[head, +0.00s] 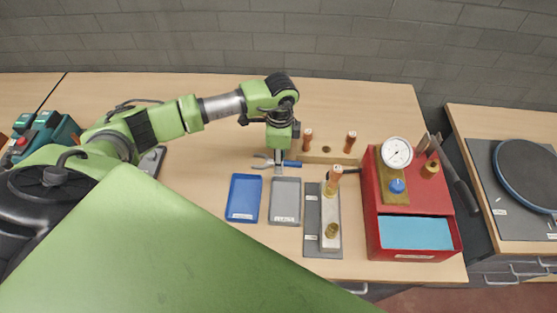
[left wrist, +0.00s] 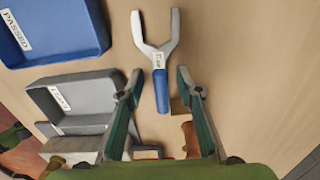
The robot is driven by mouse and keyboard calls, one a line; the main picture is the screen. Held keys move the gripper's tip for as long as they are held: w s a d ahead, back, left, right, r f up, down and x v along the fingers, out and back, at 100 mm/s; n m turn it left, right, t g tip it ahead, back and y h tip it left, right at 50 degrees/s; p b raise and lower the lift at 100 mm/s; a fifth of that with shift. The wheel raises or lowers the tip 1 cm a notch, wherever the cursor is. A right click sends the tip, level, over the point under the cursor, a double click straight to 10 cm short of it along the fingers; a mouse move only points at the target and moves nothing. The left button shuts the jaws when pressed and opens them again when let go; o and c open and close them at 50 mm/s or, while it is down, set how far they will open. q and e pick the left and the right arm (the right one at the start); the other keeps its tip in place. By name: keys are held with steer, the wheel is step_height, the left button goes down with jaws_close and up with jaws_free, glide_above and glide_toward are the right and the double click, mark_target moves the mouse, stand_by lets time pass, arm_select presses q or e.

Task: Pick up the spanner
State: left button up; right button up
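The spanner (head: 291,163) lies on the bench behind the two trays, its blue handle to the right and its grey forked jaw to the left. In the left wrist view the spanner (left wrist: 159,88) has its fork at the top and its handle towards me. My left gripper (head: 278,168) is over it, pointing down. In the left wrist view my left gripper (left wrist: 159,78) is open, with one finger on each side of the blue handle and a gap on both sides. Whether the fingertips are down at handle height is hard to tell. My right gripper is not in view.
A blue tray (head: 244,198) labelled PASSED and a grey tray (head: 286,201) stand just in front. A wooden block (head: 325,159) with copper parts is to the right, then a fixture plate (head: 312,225) and a red gauge box (head: 417,200).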

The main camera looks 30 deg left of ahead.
arm_select(q)
jaws_close()
steer(key=shift+r, duration=0.2)
